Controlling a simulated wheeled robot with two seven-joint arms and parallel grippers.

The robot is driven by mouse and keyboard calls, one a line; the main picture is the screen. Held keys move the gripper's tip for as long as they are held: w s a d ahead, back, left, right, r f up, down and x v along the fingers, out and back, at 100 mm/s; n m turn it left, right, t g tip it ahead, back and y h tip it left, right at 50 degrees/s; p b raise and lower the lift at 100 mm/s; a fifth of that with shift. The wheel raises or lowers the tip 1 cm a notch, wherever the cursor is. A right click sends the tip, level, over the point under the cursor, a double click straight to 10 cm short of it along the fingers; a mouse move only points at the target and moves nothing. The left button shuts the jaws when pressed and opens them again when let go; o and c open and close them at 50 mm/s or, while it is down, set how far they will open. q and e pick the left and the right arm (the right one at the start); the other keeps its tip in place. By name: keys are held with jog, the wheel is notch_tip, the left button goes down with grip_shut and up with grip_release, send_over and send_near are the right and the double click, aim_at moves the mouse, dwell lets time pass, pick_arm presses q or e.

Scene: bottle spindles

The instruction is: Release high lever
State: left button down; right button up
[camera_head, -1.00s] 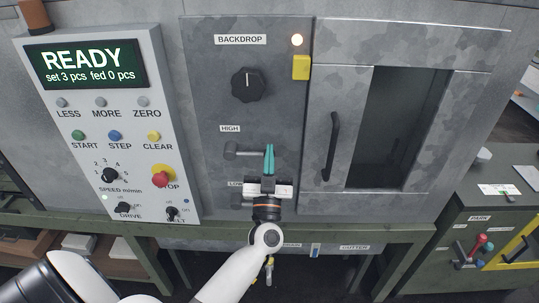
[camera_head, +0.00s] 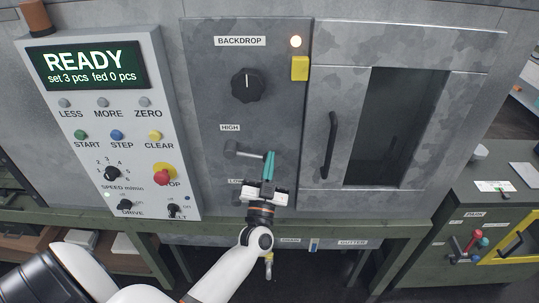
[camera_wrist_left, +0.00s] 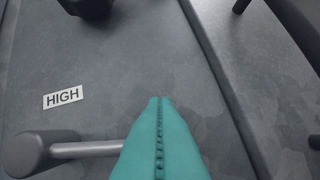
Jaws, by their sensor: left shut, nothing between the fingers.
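The HIGH lever (camera_head: 232,148) is a grey knob with a short rod pointing right, under the HIGH label (camera_head: 230,128) on the dark panel. In the left wrist view the lever's knob (camera_wrist_left: 28,153) is at the lower left and its rod runs right to behind the fingers. My left gripper (camera_head: 270,156) has teal fingers, shut with nothing between them. Its tips are at the rod's right end; I cannot tell whether they touch it. In the left wrist view the fingers (camera_wrist_left: 160,105) point up the panel. My right gripper is not in view.
A second lever by the partly covered LOW label (camera_head: 235,182) sits below, beside my gripper. A door handle (camera_head: 331,145) is to the right. The black BACKDROP knob (camera_head: 246,85) is above. The button console (camera_head: 108,130) stands left, its screen reading READY.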

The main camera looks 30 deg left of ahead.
pick_arm(q)
jog(key=s+a+f+m+h+p, duration=0.1)
jog(key=f+m+h+p, duration=0.1)
jog(key=m, duration=0.4)
jog(key=s+a+f+m+g+h+p, duration=0.1)
jog(key=a+f+m+h+p, duration=0.1)
jog(key=f+m+h, duration=0.3)
jog(key=shift+a+f+m+g+h+p, duration=0.25)
jog(key=shift+m+p, duration=0.4)
jog(key=shift+m, duration=0.65)
jog(key=shift+r+h, duration=0.1)
jog(key=shift+h, duration=0.15)
